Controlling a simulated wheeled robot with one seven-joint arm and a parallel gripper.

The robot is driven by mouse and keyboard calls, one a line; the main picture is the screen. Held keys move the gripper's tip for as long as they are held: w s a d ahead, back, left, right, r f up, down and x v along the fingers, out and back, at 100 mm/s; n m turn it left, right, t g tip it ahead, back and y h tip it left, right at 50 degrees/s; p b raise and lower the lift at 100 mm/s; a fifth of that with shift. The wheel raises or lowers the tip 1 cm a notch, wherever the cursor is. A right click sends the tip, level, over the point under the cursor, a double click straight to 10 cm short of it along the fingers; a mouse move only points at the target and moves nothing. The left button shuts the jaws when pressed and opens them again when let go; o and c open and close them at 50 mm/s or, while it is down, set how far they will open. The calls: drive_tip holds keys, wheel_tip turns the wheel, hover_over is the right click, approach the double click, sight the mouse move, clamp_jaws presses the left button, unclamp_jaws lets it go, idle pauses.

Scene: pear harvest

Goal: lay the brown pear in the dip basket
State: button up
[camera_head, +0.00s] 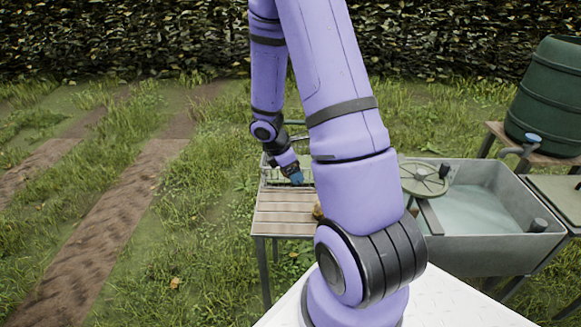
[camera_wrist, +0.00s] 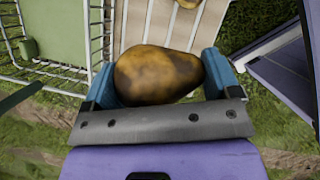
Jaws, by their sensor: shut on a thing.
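My gripper (camera_wrist: 160,78) is shut on the brown pear (camera_wrist: 155,76), which lies crosswise between the blue fingers. The pear is mottled yellow-brown, with its narrow end to the right. A wire basket (camera_wrist: 88,40) stands left of the pear in the wrist view, with a green panel showing in it. The held pear appears beside the basket's wire side, not inside it. In the head view my gripper (camera_head: 296,176) is small, over the far end of the slatted table, in front of the basket; the held pear cannot be made out there.
The slatted table (camera_head: 285,205) bears another brownish fruit (camera_head: 318,211), partly hidden by my arm. A water-filled trough (camera_head: 480,210) with a wheel (camera_head: 424,179) stands right, near a green barrel (camera_head: 548,95). Grass lies left.

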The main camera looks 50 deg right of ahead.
drive_tip(key=w+d+f, duration=0.5)
drive_tip(key=w+d, duration=0.5)
drive_tip(key=d, duration=0.2)
drive_tip(key=shift+w, duration=0.2)
drive_tip(key=shift+f, duration=0.2)
drive_tip(key=shift+s+a+f, duration=0.15)
drive_tip(key=shift+f, duration=0.25)
